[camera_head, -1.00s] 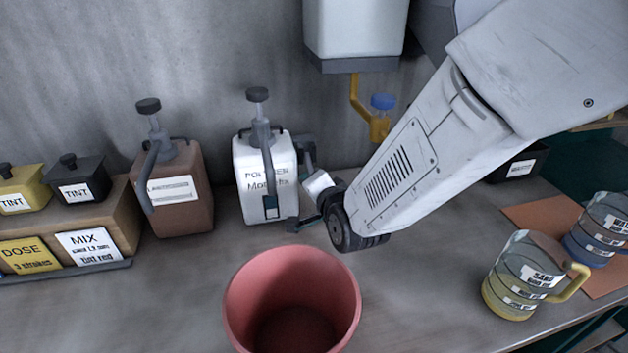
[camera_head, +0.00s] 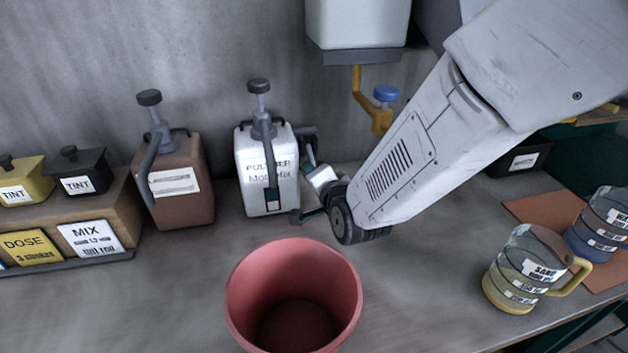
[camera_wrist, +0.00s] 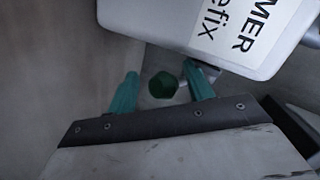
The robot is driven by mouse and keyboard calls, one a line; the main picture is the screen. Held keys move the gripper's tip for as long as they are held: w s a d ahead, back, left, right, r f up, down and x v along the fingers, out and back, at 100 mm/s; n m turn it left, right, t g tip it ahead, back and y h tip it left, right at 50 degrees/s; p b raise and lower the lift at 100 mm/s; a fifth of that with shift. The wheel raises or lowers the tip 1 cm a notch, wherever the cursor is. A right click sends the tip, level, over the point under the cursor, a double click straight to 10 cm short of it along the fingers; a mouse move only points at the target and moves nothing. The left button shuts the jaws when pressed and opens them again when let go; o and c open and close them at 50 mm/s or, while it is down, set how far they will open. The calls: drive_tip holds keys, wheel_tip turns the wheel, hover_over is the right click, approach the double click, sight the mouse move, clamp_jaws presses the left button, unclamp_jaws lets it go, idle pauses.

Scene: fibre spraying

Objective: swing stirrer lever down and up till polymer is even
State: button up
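The white polymer container (camera_head: 252,190) stands on the bench against the wall, with a grey pump on top. Its label fills the upper right of the wrist view (camera_wrist: 190,15). My gripper (camera_wrist: 162,86) is low at the container's right side, with two teal fingers spread apart. A dark green knob (camera_wrist: 163,85) shows between the fingers, with gaps on both sides; I cannot tell whether it is the stirrer lever's end. In the head view my wrist hides much of that side, and the lever cannot be made out clearly. The polymer inside is not visible.
A pink bucket (camera_head: 240,300) stands in front of the container. A brown jug (camera_head: 185,208) is to the left, by a stand with tint boxes (camera_head: 85,180). A yellow tap (camera_head: 380,118) hangs above. Measuring jugs (camera_head: 520,285) stand at right. The bench front right of the bucket is clear.

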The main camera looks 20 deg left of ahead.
drive_tip(key=shift+w+d+r, duration=0.1)
drive_tip(key=shift+w+r, duration=0.05)
drive_tip(key=shift+w, duration=0.05)
drive_tip(key=v, duration=0.8)
drive_tip(key=shift+s, duration=0.1)
drive_tip(key=shift+c, duration=0.2)
